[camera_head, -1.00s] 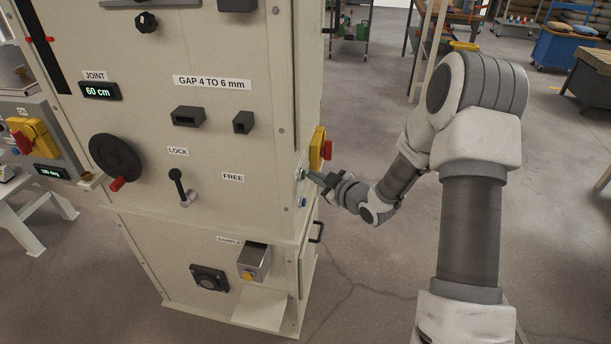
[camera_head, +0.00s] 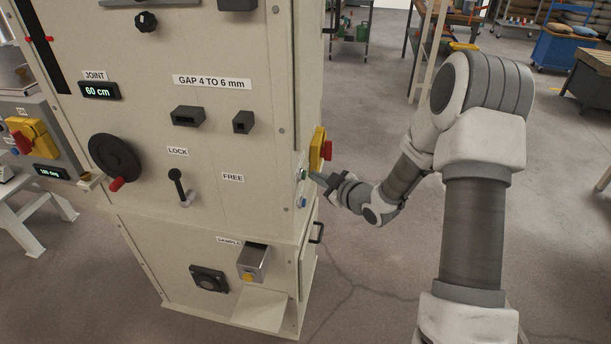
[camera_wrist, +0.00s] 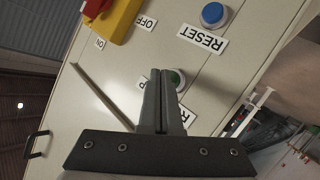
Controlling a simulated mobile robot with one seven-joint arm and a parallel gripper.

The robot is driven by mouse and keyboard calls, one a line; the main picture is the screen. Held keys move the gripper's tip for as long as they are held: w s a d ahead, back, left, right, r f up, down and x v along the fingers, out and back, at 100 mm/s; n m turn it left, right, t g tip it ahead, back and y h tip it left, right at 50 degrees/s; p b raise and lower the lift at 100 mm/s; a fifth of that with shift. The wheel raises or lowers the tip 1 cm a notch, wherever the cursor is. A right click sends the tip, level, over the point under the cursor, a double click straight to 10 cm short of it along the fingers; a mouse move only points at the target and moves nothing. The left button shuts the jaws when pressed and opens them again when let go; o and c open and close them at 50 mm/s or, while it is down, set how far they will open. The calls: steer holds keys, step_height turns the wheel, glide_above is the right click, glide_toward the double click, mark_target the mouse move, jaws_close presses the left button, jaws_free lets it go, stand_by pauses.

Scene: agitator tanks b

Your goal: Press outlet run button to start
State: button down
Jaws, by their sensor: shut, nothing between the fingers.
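A green button (camera_wrist: 178,79) sits on the cabinet's side panel in the wrist view, partly hidden behind my fingertips. In the head view my gripper (camera_head: 316,178) points left at the side panel, below the red and yellow switch (camera_head: 320,150).
A blue button (camera_wrist: 214,15) labelled RESET lies beside the green one. A red and yellow ON/OFF switch (camera_wrist: 110,15) is at the wrist view's top left. The cabinet front carries a lock lever (camera_head: 178,186) and a black handwheel (camera_head: 114,158).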

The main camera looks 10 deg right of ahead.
steer(key=shift+s+d, duration=0.1)
steer(key=shift+d, duration=0.2)
steer(key=d, duration=0.1)
steer(key=s+d, duration=0.1)
steer(key=d, duration=0.2)
steer(key=shift+s+d, duration=0.3)
steer(key=shift+d, duration=0.1)
stand_by(0.6)
